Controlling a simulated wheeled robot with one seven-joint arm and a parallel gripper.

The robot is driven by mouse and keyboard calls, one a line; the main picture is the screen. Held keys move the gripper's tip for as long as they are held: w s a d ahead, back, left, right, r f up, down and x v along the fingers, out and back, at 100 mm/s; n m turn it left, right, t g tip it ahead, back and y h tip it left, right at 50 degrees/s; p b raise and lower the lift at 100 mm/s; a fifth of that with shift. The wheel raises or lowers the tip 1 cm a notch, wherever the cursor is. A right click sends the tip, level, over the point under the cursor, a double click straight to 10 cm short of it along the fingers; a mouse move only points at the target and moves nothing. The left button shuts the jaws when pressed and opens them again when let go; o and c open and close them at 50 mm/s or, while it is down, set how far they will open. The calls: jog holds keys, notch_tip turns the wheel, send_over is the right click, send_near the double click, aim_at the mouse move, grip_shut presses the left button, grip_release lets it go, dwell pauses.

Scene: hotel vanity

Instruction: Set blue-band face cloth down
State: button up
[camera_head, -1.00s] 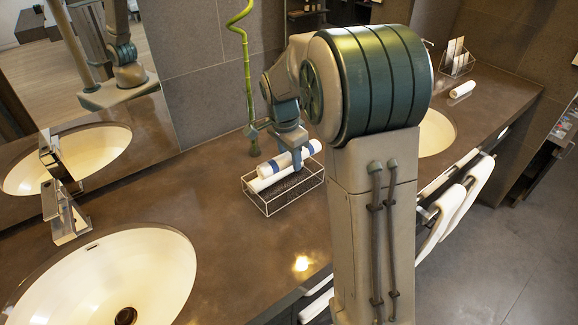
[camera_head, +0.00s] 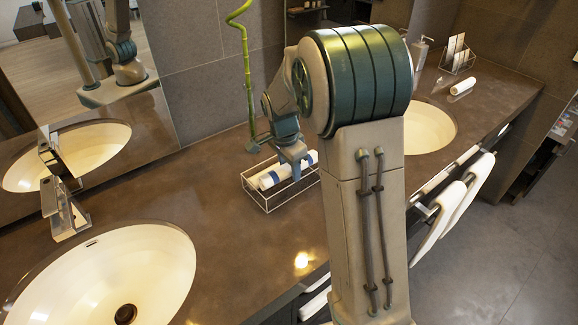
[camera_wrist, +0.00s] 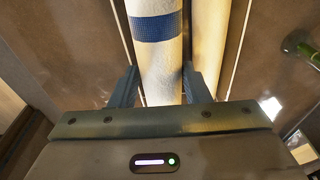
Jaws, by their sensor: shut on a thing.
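The blue-band face cloth (camera_head: 269,180) is a white roll with blue bands. It lies lengthwise at the wire-framed tray (camera_head: 268,210) on the counter, low within its outline; whether it touches the bottom is hidden. My gripper (camera_head: 296,172) points down over the tray with its jaws around the roll's middle. In the wrist view, my gripper's fingers (camera_wrist: 160,90) stand on both sides of the banded roll (camera_wrist: 161,58). A plain white roll (camera_wrist: 207,40) lies alongside on the right, and the right finger is close to it.
A green bamboo stalk (camera_head: 247,85) stands just behind the tray. A basin (camera_head: 120,275) and faucet (camera_head: 62,205) are at left; another basin (camera_head: 432,132) is at right. A loose white roll (camera_head: 462,86) lies near a wire card holder (camera_head: 458,62). Counter in front of the tray is clear.

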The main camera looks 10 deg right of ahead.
aim_at(285, 166)
jog(key=o, duration=0.9)
jog(key=shift+o, duration=0.2)
jog(key=shift+r+p, duration=0.45)
jog(key=shift+p, duration=0.1)
notch_tip(285, 166, up, 11)
jog(key=a, duration=0.1)
jog(key=s+f+n+t+y, duration=0.1)
jog(key=s+n+t, duration=0.1)
jog(key=s+n, duration=1.1)
jog(key=shift+s+n+b, duration=0.3)
jog(key=shift+s, duration=5.6)
jog(key=shift+f, duration=0.1)
